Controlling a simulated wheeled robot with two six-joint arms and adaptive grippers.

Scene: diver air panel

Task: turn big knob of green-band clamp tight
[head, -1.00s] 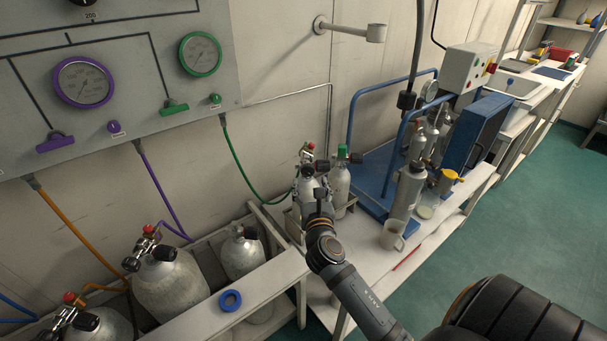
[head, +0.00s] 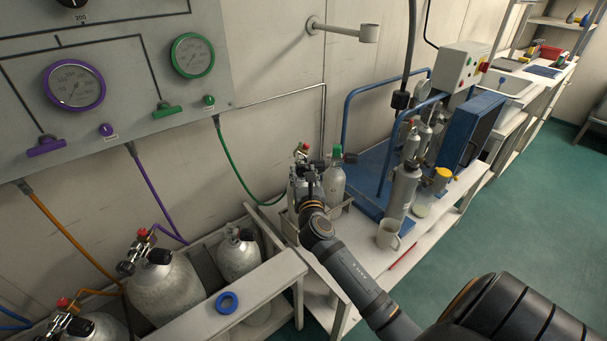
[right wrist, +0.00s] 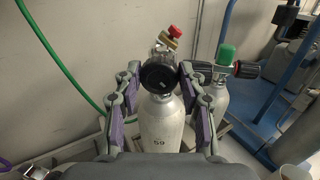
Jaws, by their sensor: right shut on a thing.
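A grey cylinder marked 59 (right wrist: 160,125) stands upright at the end of the green hose (right wrist: 68,62). On its top sits a clamp with a small red cap (right wrist: 175,33) and a big round black knob (right wrist: 158,79) facing the right wrist camera. My right gripper (head: 309,180) is at this cylinder's top; in the right wrist view its purple-padded fingers (right wrist: 158,84) stand on both sides of the knob. It is shut on the knob, though the exact contact is hard to see. No green band can be made out on the clamp. My left gripper is not in view.
A mug (head: 388,233) and grey flask (head: 402,190) stand farther right. Cylinders in the rack (head: 262,288) are on the left.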

